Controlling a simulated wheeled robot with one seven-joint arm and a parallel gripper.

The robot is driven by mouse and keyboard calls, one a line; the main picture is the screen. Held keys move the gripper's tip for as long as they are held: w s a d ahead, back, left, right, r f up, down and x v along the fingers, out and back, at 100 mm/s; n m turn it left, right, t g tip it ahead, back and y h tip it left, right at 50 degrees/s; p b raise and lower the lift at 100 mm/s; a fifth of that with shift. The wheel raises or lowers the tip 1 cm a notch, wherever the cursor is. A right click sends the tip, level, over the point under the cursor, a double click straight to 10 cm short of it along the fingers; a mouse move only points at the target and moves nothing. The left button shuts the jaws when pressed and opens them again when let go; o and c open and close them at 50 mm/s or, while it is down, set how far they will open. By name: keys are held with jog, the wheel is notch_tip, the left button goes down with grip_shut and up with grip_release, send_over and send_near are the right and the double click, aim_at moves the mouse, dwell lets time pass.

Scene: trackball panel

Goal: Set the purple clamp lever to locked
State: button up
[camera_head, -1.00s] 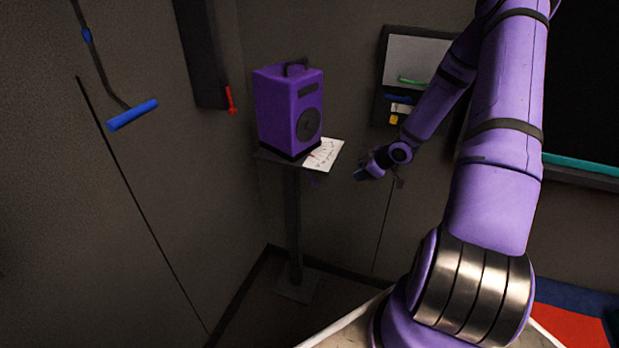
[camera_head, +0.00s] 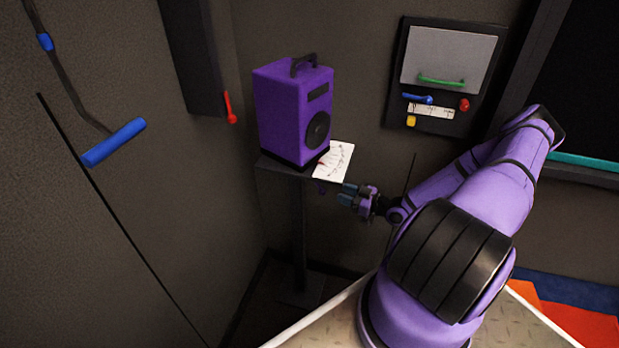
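A small purple piece (camera_head: 321,187), which looks like the clamp lever, hangs just under the front edge of the stand's top plate (camera_head: 275,164), below the purple speaker (camera_head: 292,112). It is too small and dark to tell its setting. My gripper (camera_head: 347,195) is just to the right of it in the picture, below the paper sheet. The fingers point left toward the lever. I cannot tell whether they touch it or whether they are open.
The speaker and a paper sheet (camera_head: 334,162) rest on the stand. A wall panel (camera_head: 450,60) with a green handle, a blue lever and red and yellow knobs is to the right. A red lever (camera_head: 230,108) and a blue-handled bar (camera_head: 113,142) are on the left.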

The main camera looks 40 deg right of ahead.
jog(key=x, duration=1)
jog(key=shift+w+a, duration=0.1)
jog(key=shift+w, duration=0.3)
grip_shut()
